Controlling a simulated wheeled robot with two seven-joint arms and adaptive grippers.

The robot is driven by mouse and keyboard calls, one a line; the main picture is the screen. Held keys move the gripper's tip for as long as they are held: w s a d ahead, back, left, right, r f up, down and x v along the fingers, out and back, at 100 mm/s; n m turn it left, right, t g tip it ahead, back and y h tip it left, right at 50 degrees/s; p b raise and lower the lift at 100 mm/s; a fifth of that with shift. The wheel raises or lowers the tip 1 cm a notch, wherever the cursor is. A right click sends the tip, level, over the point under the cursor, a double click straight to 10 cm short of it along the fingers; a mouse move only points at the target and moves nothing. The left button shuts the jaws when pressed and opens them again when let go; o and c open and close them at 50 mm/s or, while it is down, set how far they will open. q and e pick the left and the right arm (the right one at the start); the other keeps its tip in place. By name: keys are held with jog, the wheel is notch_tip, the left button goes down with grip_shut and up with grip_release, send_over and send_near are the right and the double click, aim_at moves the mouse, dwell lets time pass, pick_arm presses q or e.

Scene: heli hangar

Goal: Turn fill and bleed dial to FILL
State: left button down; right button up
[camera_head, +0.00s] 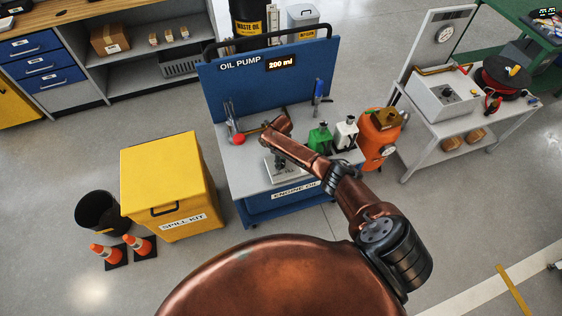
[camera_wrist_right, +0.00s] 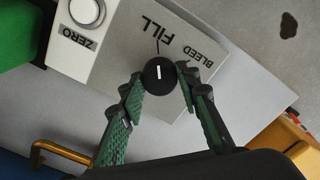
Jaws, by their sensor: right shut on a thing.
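The fill and bleed dial (camera_wrist_right: 158,75) is a round black knob with a white pointer mark on a light grey panel (camera_wrist_right: 125,45). FILL (camera_wrist_right: 157,34) and BLEED (camera_wrist_right: 199,52) are printed beside it, upside down in the right wrist view. The pointer mark is nearly upright in the picture, about in line with the thin tick at FILL. My right gripper (camera_wrist_right: 160,80) is shut on the dial, one green-padded finger on each side. In the head view my right arm reaches over the oil cart (camera_head: 247,180), and the dial is too small to make out. My left gripper is not in view.
A white ZERO button (camera_wrist_right: 86,11) sits near the dial. On the cart stand a green can (camera_head: 320,138), a white can (camera_head: 346,132) and an upright blue OIL PUMP board (camera_head: 235,95) reading 200 ml. A yellow spill kit (camera_head: 160,175) stands left, an orange tank (camera_head: 380,138) right.

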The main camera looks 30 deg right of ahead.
dwell(0.3)
jog(key=o, duration=1.2)
jog(key=shift+c, duration=0.2)
jog(key=shift+r, duration=0.1)
notch_tip(320, 180, up, 12)
